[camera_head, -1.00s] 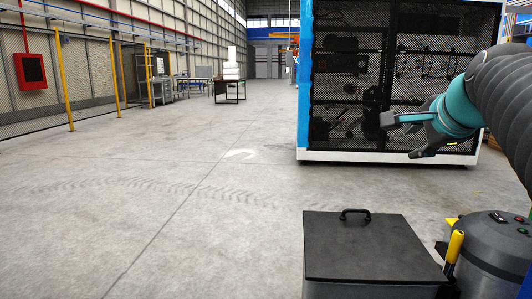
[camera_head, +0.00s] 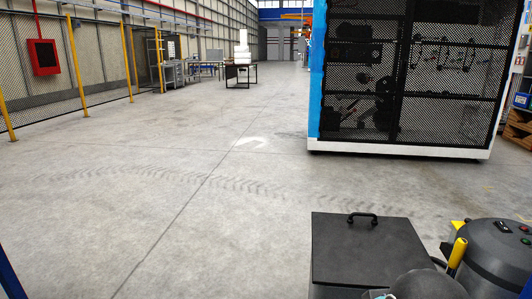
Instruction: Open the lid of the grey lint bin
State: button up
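The grey lint bin (camera_head: 322,290) stands at the bottom of the view, right of the middle. Its flat dark lid (camera_head: 365,250) lies shut on top. A black arched handle (camera_head: 362,217) stands up at the lid's far edge. A rounded grey part of my arm with a bit of teal shows at the bottom edge, covering the near right part of the bin. My gripper's fingers are out of view.
A grey round machine (camera_head: 498,250) with buttons and a yellow handle (camera_head: 457,252) stands just right of the bin. A large mesh-fronted cabinet (camera_head: 400,150) stands behind. The concrete floor (camera_head: 150,220) to the left is clear. A blue post (camera_head: 10,275) shows at the lower left.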

aim_at(360, 250)
jog(key=k, duration=0.65)
jog(key=u, duration=0.75)
jog(key=i, duration=1.2)
jog(key=z, duration=0.55)
jog(key=i, duration=0.4)
jog(key=z, duration=0.4)
